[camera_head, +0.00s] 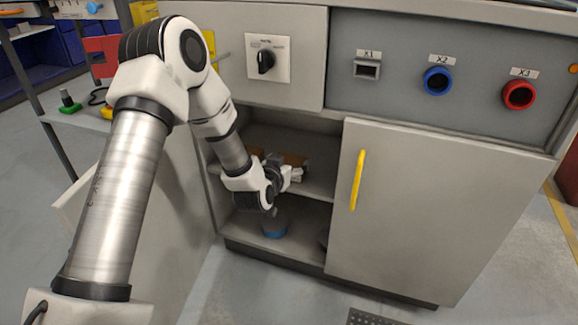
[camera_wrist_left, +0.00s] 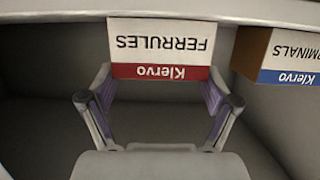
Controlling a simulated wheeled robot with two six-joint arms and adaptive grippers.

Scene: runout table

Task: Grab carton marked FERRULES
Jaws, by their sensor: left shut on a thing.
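The carton marked FERRULES (camera_wrist_left: 160,48) has a white label with a red Klervo band and shows upside down at the top middle of the left wrist view. My left gripper (camera_wrist_left: 160,88) has its fingers at the two sides of this carton and is shut on it. In the head view my left gripper (camera_head: 286,178) reaches into the open cabinet at shelf height. A brown carton top (camera_head: 295,160) shows just behind it; its marking cannot be read there. My right gripper is not in view.
A carton marked TERMINALS (camera_wrist_left: 280,55), with a blue band, stands beside it, a gap apart. The shelf (camera_head: 318,186) has a blue-based item (camera_head: 274,228) below it. A closed door with a yellow handle (camera_head: 357,180) bounds the opening at right; an open door (camera_head: 150,215) stands left.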

